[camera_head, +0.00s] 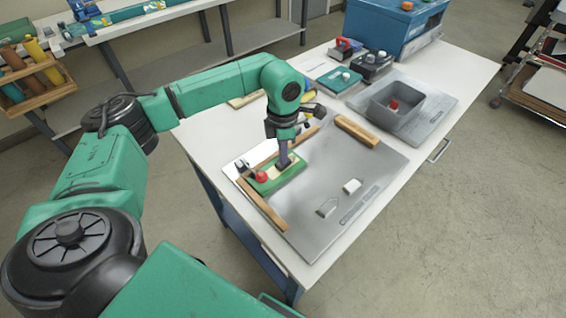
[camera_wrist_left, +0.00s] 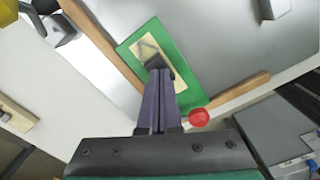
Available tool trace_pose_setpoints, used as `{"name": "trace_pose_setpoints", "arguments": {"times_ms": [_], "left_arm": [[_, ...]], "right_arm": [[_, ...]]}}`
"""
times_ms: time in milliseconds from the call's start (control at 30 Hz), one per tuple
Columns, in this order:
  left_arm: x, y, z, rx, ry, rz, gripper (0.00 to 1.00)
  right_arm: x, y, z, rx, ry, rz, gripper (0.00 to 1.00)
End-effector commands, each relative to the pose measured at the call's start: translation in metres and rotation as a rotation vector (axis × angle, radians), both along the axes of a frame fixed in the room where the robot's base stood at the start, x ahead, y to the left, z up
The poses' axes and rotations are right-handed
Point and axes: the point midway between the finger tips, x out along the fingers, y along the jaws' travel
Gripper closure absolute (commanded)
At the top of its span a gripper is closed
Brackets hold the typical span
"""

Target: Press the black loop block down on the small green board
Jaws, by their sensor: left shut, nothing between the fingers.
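The small green board (camera_head: 290,180) lies on the grey metal plate, with a cream panel on its top. It also shows in the wrist view (camera_wrist_left: 190,92). My left gripper (camera_head: 283,166) points down over the cream panel, its fingers (camera_wrist_left: 157,66) together with nothing between them. A dark grey loop shape (camera_wrist_left: 147,46), which looks like the black loop block, shows just beyond the fingertips on the panel. The fingertips hide part of it, and I cannot tell whether they touch it. A red ball knob (camera_head: 261,176) is at the board's left end. My right gripper is out of view.
Wooden strips (camera_head: 357,131) border the work area on the metal plate (camera_head: 375,165). A grey bin (camera_head: 396,108) and a blue case (camera_head: 385,35) stand at the back.

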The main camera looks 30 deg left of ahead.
Motion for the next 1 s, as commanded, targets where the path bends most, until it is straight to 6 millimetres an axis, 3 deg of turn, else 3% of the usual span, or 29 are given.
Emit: {"name": "trace_pose_setpoints", "arguments": {"times_ms": [467, 1000], "left_arm": [[-0.002, 0.0, -0.002, 0.002, 0.008, -0.002, 1.0], [-0.001, 0.0, 0.039, 0.001, 0.003, 0.0, 1.0]], "right_arm": [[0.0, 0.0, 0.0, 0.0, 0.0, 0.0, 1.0], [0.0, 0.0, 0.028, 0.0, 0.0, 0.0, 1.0]]}}
